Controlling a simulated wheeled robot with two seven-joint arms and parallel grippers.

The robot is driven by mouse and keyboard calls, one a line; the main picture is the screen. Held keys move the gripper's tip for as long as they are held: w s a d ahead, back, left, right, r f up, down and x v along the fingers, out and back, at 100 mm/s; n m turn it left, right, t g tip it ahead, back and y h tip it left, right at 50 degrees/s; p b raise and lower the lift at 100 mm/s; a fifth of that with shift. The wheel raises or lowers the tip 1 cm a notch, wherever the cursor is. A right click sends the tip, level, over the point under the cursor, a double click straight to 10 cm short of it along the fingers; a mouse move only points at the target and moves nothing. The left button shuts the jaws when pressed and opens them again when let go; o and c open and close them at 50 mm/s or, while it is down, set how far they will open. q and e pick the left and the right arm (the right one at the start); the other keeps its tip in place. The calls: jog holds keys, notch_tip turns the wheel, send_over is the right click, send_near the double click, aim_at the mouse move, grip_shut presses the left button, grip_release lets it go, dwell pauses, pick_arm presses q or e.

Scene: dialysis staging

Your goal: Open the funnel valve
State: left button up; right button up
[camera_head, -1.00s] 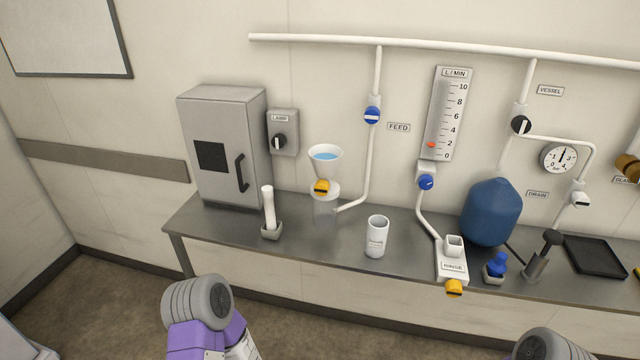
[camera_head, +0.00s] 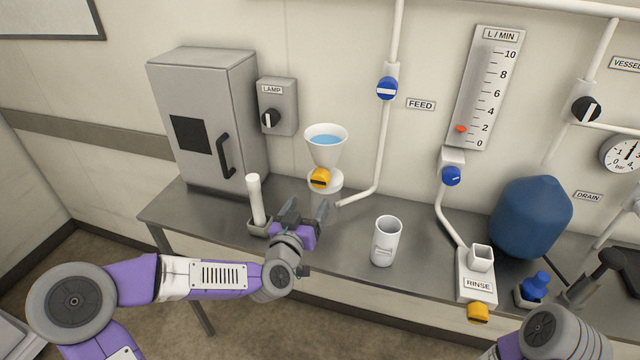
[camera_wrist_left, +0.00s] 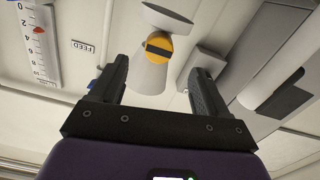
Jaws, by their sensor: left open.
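The funnel (camera_head: 326,146) is a white cone with blue liquid in it, held above the bench. Its valve is a yellow knob (camera_head: 320,178) with a dark bar across it, under the cone. In the left wrist view the yellow knob (camera_wrist_left: 159,48) shows ahead, roughly between the fingers, with the dark bar near level. My left gripper (camera_head: 305,212) is open and empty, below the knob in the head view and apart from it. It also shows in the left wrist view (camera_wrist_left: 158,85). My right gripper is out of view; only part of my right arm shows.
A white cylinder in a holder (camera_head: 256,200) stands close left of my left gripper. A white cup (camera_head: 385,241) stands to the right. A grey cabinet (camera_head: 203,125), a lamp switch (camera_head: 270,119) and the feed pipe (camera_head: 391,130) flank the funnel.

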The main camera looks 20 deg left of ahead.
aim_at(319, 182)
pick_arm(q)
jog(key=shift+w+d+r+b, duration=0.1)
jog(key=shift+w+b, duration=0.25)
jog(key=shift+w, duration=1.5)
jog(key=shift+w+r+b, duration=0.1)
jog(key=shift+w+b, duration=0.2)
jog(key=shift+w, duration=1.55)
jog(key=shift+c, duration=0.4)
jog(key=c, duration=1)
